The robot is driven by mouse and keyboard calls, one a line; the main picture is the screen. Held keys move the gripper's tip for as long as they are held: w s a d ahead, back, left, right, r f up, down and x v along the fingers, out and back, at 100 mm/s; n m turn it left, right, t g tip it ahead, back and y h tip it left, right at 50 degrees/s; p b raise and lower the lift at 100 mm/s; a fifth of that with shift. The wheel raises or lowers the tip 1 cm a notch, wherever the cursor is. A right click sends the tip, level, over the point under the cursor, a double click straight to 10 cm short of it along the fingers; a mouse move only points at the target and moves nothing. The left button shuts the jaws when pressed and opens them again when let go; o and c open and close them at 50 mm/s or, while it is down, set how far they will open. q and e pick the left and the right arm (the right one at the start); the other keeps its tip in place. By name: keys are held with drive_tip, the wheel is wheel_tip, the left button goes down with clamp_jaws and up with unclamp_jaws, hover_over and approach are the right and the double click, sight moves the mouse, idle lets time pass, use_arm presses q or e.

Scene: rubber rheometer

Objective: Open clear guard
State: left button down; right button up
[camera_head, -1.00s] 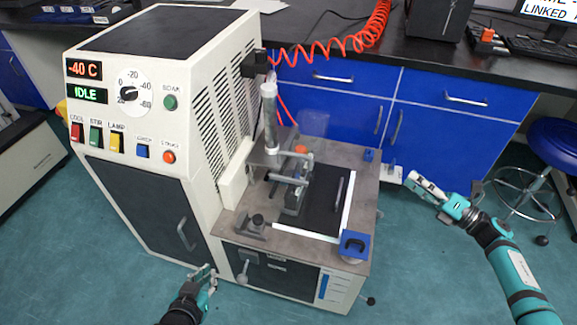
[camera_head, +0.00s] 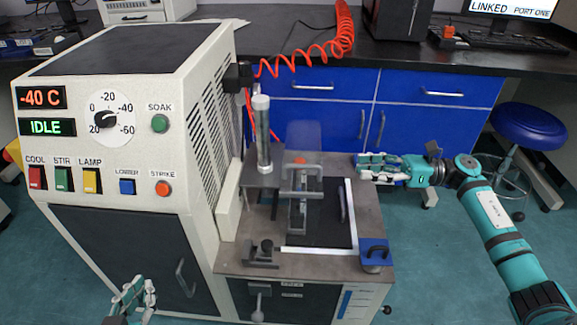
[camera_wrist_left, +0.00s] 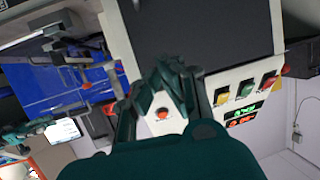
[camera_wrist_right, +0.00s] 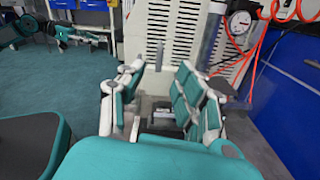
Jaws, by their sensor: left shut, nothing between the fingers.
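The clear guard (camera_head: 303,138) is hard to make out. Its faint see-through panel shows behind the clamp fixture on the bench of the machine, and its lower outline is unclear. A slim dark handle (camera_head: 342,205) stands at the right of the fixture, possibly on the guard.
The white control cabinet (camera_head: 130,115) stands left of the bench (camera_head: 265,210). A vertical cylinder (camera_head: 263,135) rises beside the fixture. A blue block (camera_head: 374,248) sits at the front right corner. Blue drawers (camera_head: 430,95) are behind; a stool (camera_head: 530,125) is at right.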

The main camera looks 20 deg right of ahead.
sight(291, 165)
drive_tip(key=x, duration=1.6)
clamp_jaws()
